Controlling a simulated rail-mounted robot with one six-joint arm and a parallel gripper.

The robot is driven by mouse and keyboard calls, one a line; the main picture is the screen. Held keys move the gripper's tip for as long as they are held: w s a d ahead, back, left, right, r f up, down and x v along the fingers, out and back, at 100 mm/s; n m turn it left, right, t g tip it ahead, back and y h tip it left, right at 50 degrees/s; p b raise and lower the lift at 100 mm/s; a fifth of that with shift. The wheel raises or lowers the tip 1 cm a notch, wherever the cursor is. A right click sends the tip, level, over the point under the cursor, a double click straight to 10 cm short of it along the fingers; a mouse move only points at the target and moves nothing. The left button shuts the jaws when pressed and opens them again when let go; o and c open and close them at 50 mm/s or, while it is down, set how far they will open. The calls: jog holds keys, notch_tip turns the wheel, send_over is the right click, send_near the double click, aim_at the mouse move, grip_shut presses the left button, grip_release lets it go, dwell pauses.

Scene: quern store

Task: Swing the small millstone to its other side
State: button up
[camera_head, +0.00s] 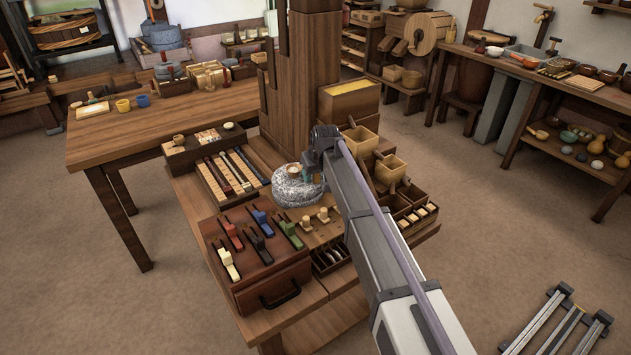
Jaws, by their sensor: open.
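The small millstone (294,192) is a speckled grey round stone on the wooden bench, at the foot of a thick wooden post. A pale round patch shows on its top. My gripper (309,176) points down at the stone's upper right side, with my arm coming in from the lower right. It is open. The fingertips are small and partly hidden in this view, so I cannot tell whether they touch the stone or any handle on it.
The wooden post (298,85) rises right behind the stone. A case of coloured levers (258,240) stands front left, and slotted trays (229,174) lie to the left. Small pegs (314,218) stand in front. Wooden boxes (389,170) crowd the right side, beside my arm.

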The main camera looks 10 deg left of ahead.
jog(key=shift+r, duration=0.1)
jog(key=shift+c, duration=0.4)
grip_shut()
